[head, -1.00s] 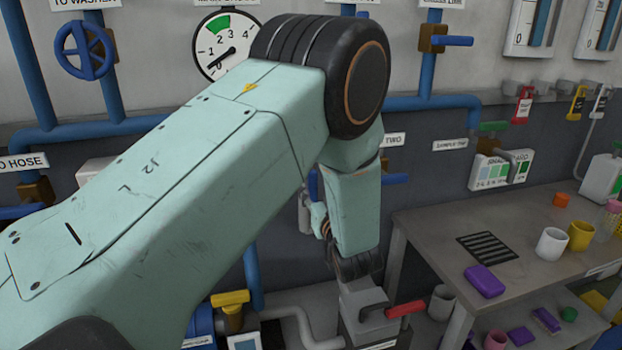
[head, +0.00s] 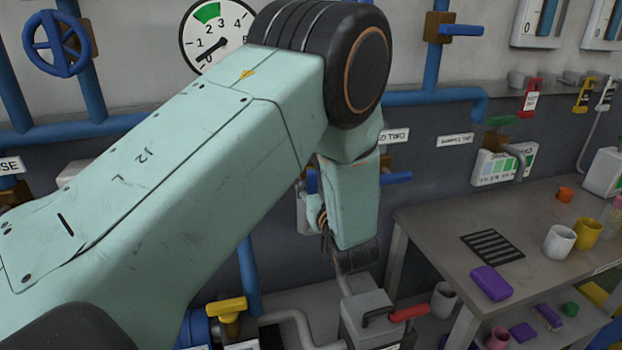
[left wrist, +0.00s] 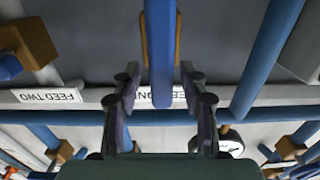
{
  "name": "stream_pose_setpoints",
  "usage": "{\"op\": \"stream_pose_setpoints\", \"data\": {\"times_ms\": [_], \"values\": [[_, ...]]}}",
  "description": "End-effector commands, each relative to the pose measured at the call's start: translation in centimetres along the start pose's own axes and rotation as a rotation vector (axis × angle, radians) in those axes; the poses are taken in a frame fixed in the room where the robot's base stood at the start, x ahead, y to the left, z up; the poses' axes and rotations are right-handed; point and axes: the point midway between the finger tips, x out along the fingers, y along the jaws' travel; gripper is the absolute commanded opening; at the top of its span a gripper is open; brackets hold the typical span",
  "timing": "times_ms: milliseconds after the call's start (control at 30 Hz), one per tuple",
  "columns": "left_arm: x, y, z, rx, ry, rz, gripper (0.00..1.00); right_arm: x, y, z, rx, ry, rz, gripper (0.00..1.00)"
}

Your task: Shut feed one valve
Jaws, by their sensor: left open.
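The feed one valve's blue handle (left wrist: 161,60) stands in the middle of the left wrist view, with a brown valve body behind it. Its label (left wrist: 150,97) is upside down and partly covered by the handle. My left gripper (left wrist: 160,72) is open, with one finger on each side of the handle and a visible gap on both sides. In the head view my own left arm hides the fingers and most of this valve; a small blue piece (head: 311,182) shows beside my wrist. My right gripper is in neither view.
The feed two valve handle (head: 397,178) is close to the right of my wrist. Below is a grey box with a red-gripped lever (head: 410,312) and a yellow valve handle (head: 227,306). A table (head: 420,222) with cups stands at the right.

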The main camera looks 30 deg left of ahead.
Motion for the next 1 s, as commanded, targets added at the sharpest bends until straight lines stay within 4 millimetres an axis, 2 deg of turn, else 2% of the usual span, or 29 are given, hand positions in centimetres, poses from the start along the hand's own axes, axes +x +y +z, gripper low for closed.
{"op": "stream_pose_setpoints", "data": {"times_ms": [367, 867, 1000], "values": [[-0.25, -0.03, -0.01, 0.000, 0.000, -0.001, 0.43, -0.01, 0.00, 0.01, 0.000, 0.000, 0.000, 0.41], [-0.12, -0.01, -0.02, 0.000, 0.001, -0.001, 0.02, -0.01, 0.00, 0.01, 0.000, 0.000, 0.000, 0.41], [-0.02, -0.02, -0.03, 0.000, 0.001, -0.001, 0.00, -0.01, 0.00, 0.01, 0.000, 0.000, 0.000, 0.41]]}}
